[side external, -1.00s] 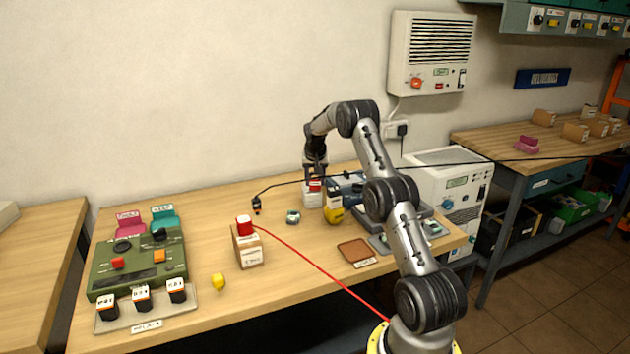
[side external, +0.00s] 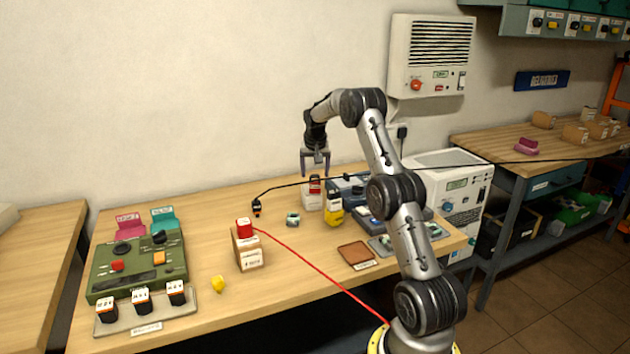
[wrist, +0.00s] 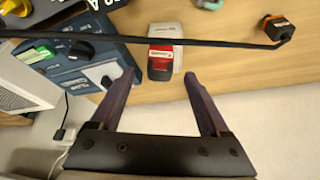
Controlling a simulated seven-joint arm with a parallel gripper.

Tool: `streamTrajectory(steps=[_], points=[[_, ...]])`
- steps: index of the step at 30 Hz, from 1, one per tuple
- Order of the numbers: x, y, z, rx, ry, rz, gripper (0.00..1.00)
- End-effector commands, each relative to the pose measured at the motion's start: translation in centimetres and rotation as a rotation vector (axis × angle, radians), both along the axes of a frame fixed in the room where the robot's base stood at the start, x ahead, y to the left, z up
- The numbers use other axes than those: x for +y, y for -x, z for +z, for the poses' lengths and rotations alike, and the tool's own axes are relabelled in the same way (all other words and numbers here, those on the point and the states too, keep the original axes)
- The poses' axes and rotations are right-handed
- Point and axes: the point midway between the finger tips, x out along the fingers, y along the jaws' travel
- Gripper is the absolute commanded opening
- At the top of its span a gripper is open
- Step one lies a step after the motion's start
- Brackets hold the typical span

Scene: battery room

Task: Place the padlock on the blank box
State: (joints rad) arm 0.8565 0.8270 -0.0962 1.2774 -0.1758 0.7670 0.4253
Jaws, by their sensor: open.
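The red padlock (side external: 315,184), with a pale label, sits on top of a white box (side external: 311,200) near the back of the bench. I take this white box for the blank box. In the wrist view the padlock (wrist: 163,56) lies against the white box (wrist: 165,31), beyond my fingertips. My gripper (side external: 315,173) is open and empty, above the padlock and apart from it. The fingers (wrist: 149,82) are spread wide in the wrist view. The padlock's shackle is too small to make out clearly.
A black cable (side external: 300,184) crosses close by to a small black plug (side external: 257,208). A yellow bottle (side external: 333,212) and a blue device (side external: 347,187) stand to the right. A cardboard box (side external: 248,256) carries a red block with a red cable. The bench's front middle is fairly clear.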

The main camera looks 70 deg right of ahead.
Motion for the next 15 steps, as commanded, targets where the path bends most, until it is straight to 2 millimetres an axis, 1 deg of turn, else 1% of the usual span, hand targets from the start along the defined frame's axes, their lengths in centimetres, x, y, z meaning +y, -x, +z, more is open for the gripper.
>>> streamTrajectory(steps=[1, 6, 9, 13, 15], points=[[0.4, 0.1, 1.1, -0.002, 0.002, 0.000, 0.79], [1.5, 0.5, 3.9, -0.001, 0.002, 0.001, 0.79], [1.9, 0.7, 4.9, -0.001, 0.002, 0.001, 0.79], [2.4, 0.8, 5.8, 0.000, 0.001, 0.005, 0.79], [3.4, 0.5, 6.6, -0.002, 0.002, 0.023, 0.79]])
